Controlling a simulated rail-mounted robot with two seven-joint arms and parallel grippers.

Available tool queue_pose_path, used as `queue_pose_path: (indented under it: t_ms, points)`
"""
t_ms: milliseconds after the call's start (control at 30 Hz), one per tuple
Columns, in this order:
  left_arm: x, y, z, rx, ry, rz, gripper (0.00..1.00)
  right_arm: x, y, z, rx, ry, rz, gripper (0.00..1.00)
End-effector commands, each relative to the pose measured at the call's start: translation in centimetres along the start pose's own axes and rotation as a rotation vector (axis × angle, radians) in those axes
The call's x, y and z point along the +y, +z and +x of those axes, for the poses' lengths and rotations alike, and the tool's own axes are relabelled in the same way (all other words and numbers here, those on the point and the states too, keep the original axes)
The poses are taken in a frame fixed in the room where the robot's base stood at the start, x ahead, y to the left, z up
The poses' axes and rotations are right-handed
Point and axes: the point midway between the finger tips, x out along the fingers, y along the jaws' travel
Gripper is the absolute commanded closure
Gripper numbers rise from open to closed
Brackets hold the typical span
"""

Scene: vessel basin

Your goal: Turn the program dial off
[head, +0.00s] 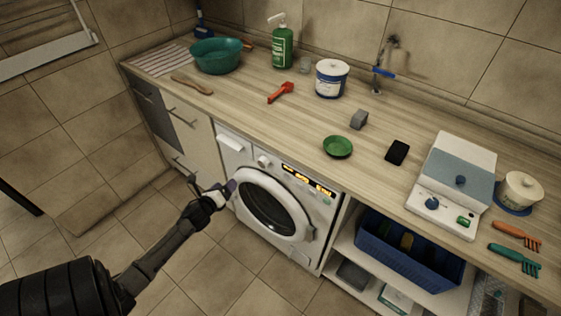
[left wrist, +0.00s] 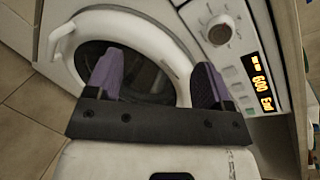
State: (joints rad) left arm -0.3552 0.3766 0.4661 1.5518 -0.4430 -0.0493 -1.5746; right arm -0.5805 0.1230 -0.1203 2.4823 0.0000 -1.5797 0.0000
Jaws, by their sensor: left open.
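The washing machine (head: 229,158) stands under the counter, with its round door shut. Its program dial (head: 264,161) is a white knob on the top panel, between the detergent drawer and the lit orange display (head: 308,182). In the left wrist view the dial (left wrist: 220,30) is at the upper right, with a display (left wrist: 261,88) reading "600" and "End" beside it. My left gripper (head: 232,186) is in front of the machine, below and left of the dial. In the left wrist view its purple fingers (left wrist: 155,78) are apart with nothing between them, over the door. My right gripper is not in view.
The wooden counter (head: 235,105) overhangs the machine. On it are a green bowl (head: 337,147), a black sponge (head: 397,152) and a white-and-blue device (head: 453,180). A blue crate (head: 408,255) sits on a shelf to the right. The tiled floor in front is free.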

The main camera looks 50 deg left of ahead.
Motion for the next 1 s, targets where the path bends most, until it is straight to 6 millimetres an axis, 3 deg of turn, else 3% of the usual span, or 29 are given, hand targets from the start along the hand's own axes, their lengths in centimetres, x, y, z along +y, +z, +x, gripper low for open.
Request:
queue_pose_path:
  t_ms: [200, 400, 667, 1000]
  points:
    - [-4.2, -0.2, -0.6, -0.057, -0.263, 0.487, 0.25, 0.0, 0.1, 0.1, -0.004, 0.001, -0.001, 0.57]
    - [-5.5, -0.3, -1.0, -0.123, -0.34, 0.742, 0.25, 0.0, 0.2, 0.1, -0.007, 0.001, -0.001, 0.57]
    - [-5.9, -0.2, -0.1, -0.142, -0.335, 0.843, 0.25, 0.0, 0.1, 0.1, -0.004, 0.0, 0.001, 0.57]
    - [-7.9, -0.3, 5.5, -0.142, -0.333, 0.843, 0.25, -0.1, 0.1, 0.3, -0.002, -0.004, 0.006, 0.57]
